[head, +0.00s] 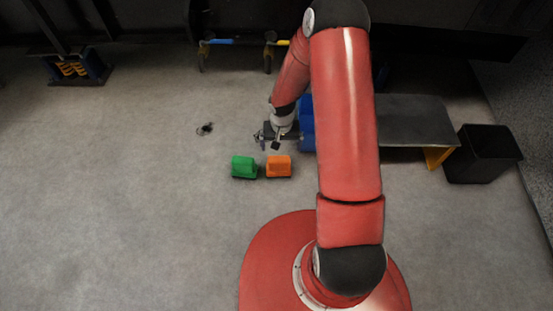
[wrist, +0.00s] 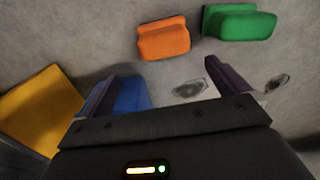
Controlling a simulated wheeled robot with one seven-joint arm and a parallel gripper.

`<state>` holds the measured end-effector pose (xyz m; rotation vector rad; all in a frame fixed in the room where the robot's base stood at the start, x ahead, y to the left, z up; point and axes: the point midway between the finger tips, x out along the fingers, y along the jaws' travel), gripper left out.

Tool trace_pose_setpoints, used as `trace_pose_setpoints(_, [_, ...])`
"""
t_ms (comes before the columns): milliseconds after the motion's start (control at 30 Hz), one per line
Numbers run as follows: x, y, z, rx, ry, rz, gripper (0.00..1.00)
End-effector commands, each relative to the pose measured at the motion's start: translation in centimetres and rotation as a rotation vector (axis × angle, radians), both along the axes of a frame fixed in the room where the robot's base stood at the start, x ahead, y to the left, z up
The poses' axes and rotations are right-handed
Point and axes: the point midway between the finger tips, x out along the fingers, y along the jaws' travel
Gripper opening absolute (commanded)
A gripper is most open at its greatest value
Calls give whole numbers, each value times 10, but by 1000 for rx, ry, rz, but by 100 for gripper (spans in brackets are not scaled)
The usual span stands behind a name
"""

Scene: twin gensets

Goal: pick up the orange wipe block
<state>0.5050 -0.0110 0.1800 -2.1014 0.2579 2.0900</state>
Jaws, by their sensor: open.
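The orange wipe block (head: 278,166) stands on the grey floor in the head view, just right of a green block (head: 244,167). In the wrist view the orange wipe block (wrist: 164,39) is at the top middle, with the green block (wrist: 239,22) to its right. My gripper (head: 267,140) is above and behind the orange block in the head view, apart from it. In the wrist view my gripper (wrist: 160,88) has its two fingers spread wide, with nothing held between them. The orange block lies beyond the fingertips.
A blue bin (head: 308,125) stands right of my gripper, partly hidden by my arm. A dark bench (head: 415,118) with a yellow leg and a black bin (head: 483,154) are at the right. A small dark item (head: 207,128) lies left. The left floor is mostly clear.

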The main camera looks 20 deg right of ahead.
Motion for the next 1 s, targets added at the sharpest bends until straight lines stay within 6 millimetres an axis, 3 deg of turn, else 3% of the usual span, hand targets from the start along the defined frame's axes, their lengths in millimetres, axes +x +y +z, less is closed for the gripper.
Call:
trace_pose_setpoints(600, [-10,10,-77,6,7,-4,100])
trace_pose_setpoints(967, [-9,10,-84,5,5,-4,100])
trace_pose_setpoints(1000, [-9,10,-84,5,5,-4,95])
